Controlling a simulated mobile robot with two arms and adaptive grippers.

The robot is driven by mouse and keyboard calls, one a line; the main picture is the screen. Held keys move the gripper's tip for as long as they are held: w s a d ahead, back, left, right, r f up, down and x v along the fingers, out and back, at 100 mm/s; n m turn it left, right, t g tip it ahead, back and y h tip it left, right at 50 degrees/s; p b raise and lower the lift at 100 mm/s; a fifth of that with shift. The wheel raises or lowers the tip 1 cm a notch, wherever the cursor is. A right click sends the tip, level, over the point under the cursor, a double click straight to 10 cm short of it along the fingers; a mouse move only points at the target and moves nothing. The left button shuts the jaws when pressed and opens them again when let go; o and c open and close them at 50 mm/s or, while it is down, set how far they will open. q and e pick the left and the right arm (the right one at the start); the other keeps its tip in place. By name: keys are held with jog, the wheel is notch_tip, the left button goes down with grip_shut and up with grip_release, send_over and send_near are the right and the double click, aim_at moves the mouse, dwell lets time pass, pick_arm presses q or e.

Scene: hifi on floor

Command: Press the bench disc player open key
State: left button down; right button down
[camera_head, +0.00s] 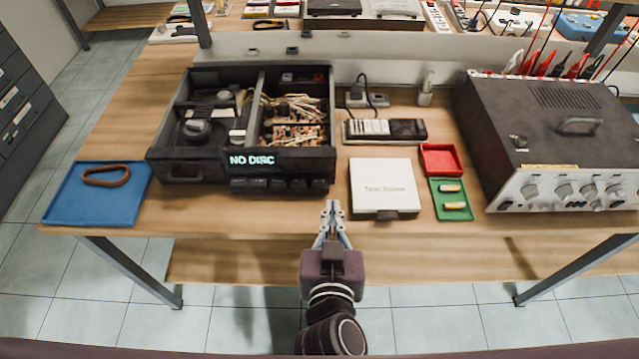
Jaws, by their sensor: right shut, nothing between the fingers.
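The disc player (180,148) is a black open-topped unit on the bench, left of centre, with its inner parts and wiring showing. Its front display (252,160) reads "NO DISC" in light cyan letters. A row of small dark keys (279,184) runs along the lower front, below and right of the display; their labels are too small to read. My right gripper (333,207) is shut and empty, its fingertips at the bench's front edge, just right of the right end of the key row and apart from it. My left gripper is not in view.
A white box (384,186) stands close right of my right gripper. Beyond it are a red tray (440,159) and a green tray (449,206) with batteries. A blue tray (63,204) holds a brown band. A large dark instrument (540,130) stands right.

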jog(key=a+r, duration=0.1)
jog(key=a+r+t, duration=0.1)
jog(key=shift+a+r, duration=0.2)
jog(key=shift+a, duration=0.1)
jog(key=shift+w, duration=0.2)
jog(key=p, duration=0.3)
send_near(319, 173)
jog(key=w+r, duration=0.1)
jog(key=w, duration=0.1)
jog(key=w+r, duration=0.2)
jog(key=shift+w+d+r, duration=0.1)
jog(key=shift+w+r, duration=0.15)
jog(key=shift+r, duration=0.1)
jog(key=f, duration=0.1)
jog(key=w+f, duration=0.1)
jog(key=f, duration=0.1)
jog(key=shift+f, duration=0.3)
jog(key=shift+s+f, duration=0.1)
jog(key=shift+f, duration=0.45)
